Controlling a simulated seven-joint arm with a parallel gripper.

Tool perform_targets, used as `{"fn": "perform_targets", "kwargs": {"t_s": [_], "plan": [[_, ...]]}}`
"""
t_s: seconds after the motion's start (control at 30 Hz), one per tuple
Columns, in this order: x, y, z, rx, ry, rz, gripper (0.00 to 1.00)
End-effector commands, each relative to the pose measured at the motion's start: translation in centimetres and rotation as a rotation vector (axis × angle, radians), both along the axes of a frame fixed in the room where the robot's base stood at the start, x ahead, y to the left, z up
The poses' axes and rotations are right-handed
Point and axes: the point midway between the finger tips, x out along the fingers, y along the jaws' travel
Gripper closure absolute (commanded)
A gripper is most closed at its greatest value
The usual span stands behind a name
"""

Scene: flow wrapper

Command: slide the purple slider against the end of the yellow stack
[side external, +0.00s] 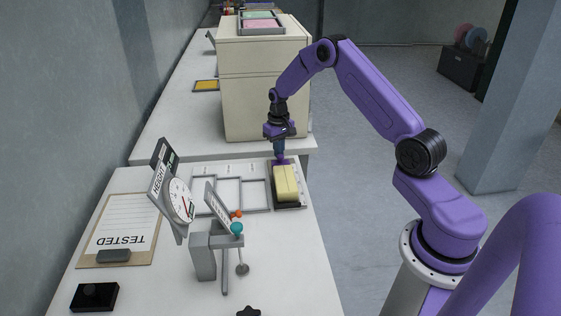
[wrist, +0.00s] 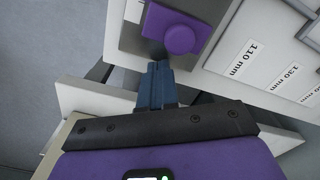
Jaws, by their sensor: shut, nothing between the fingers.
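The yellow stack (side external: 286,182) lies in a dark tray (side external: 291,207) near the right edge of the white table in the side view. The purple slider (side external: 281,161) is at the tray's far end, just beyond the stack; I cannot tell whether they touch. In the wrist view the slider (wrist: 178,33) is a rounded purple block on the dark base. My gripper (side external: 279,153) points down at the slider's far side, fingers shut and empty. In the wrist view my fingertips (wrist: 157,66) are close to the slider's near edge; contact is unclear.
A large cream cabinet (side external: 264,100) stands close behind my gripper. Grey frames (side external: 229,194) with size labels lie left of the tray. A dial gauge (side external: 181,200) and a grey stand (side external: 204,256) are nearer the camera, beside a clipboard (side external: 121,230).

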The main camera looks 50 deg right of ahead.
Motion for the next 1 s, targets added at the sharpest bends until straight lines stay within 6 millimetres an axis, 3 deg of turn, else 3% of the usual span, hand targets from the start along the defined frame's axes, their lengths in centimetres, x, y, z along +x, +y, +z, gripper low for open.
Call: {"fn": "perform_targets", "kwargs": {"t_s": [1.0], "plan": [[-1.4, 1.5, 0.0, 0.000, 0.001, 0.001, 1.00]]}}
